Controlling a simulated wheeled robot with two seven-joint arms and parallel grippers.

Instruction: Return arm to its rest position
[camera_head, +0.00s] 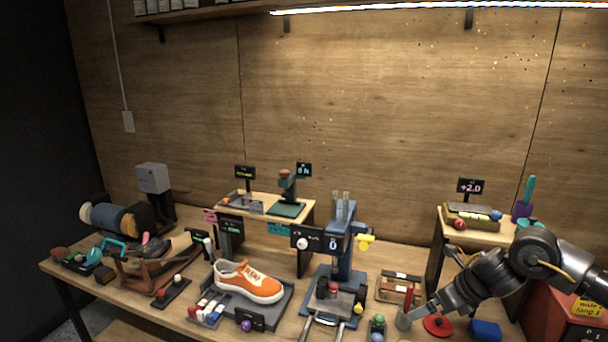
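My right arm comes in from the right edge, and its dark gripper (420,311) reaches down to the left over the table's front right. Its tip is beside a small grey-green upright piece with a red stem (403,321). I cannot tell whether they touch, or whether the fingers are open or shut. My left arm and gripper are not in view. An orange sneaker (250,282) with a white sole lies on a grey tray (284,309) at the table's front middle, apart from my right gripper.
A blue press-like stand (342,262) rises between the sneaker and my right arm. A red disc (437,325) and a blue block (486,329) lie below the arm. A raised shelf (436,226) stands behind it, and a red box (553,312) is at right.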

